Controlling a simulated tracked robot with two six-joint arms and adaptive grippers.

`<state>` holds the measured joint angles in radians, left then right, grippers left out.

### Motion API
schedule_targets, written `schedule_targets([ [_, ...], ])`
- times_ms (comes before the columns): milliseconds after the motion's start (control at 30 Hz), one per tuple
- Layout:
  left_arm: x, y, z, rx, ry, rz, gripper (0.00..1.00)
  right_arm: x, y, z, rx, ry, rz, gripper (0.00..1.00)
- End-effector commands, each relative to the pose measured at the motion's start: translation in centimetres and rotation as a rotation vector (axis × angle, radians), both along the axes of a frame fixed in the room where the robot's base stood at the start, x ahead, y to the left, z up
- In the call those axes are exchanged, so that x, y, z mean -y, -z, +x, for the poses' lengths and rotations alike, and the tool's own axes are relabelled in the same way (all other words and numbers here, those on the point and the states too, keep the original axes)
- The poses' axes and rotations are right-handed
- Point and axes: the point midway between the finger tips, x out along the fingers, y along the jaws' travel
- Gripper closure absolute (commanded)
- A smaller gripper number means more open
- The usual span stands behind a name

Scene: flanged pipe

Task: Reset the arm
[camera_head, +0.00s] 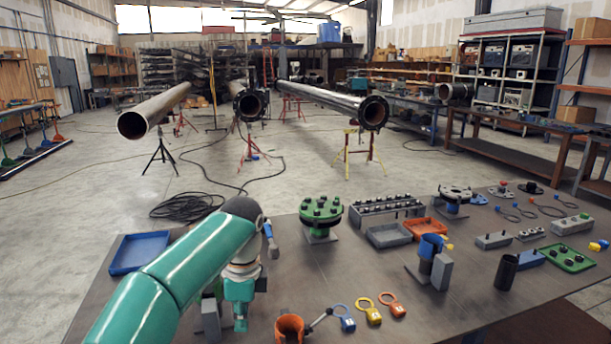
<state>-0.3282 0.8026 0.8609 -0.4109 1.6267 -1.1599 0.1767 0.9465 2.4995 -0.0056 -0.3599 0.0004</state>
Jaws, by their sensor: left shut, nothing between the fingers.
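My left arm comes in from the lower left as a thick teal link, bends at a dark grey elbow and drops to the table. My left gripper (240,322) hangs below its grey and teal wrist, pointing down over the left part of the grey worktable (400,300). It is shut and empty; the arm and wrist hide part of what lies behind it. My right gripper is not in view.
Near the gripper are a blue tray (140,252), a green flange with dark bolts (320,212), an orange cup (290,328) and coloured tags (368,312). Fittings crowd the table's right side. Beyond it, flanged pipes (372,112) rest on stands, and cable (187,207) lies on the floor.

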Motion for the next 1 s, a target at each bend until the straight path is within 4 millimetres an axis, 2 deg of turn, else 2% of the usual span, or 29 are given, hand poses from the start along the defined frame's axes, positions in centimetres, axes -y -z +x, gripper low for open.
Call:
schedule_targets([
  [267, 0.3, 7.2, 0.6, -0.006, -0.113, -0.057, 1.00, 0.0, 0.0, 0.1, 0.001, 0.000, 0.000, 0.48],
  [367, 0.5, 10.4, 0.4, -0.009, -0.173, -0.089, 1.00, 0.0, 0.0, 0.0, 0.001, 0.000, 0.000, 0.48],
  [467, 0.7, 14.1, -0.2, -0.018, -0.252, -0.128, 1.00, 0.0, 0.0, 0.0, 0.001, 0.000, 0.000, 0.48],
  [567, 1.0, 18.7, -1.6, -0.036, -0.363, -0.177, 1.00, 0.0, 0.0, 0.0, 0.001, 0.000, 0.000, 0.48],
  [667, 1.3, 24.3, -4.2, -0.063, -0.528, -0.241, 1.00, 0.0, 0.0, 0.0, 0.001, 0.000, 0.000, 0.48],
  [700, 1.5, 26.5, -5.7, -0.077, -0.612, -0.267, 1.00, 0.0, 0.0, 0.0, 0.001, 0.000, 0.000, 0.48],
  [800, 1.6, 31.3, -10.1, -0.111, -0.835, -0.325, 1.00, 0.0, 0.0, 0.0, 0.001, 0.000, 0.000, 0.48],
  [900, 1.5, 34.6, -14.9, -0.144, -1.074, -0.363, 1.00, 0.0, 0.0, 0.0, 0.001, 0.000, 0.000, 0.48],
  [1000, 1.2, 36.6, -19.6, -0.165, -1.297, -0.380, 1.00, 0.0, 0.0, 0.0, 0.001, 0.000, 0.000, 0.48],
])
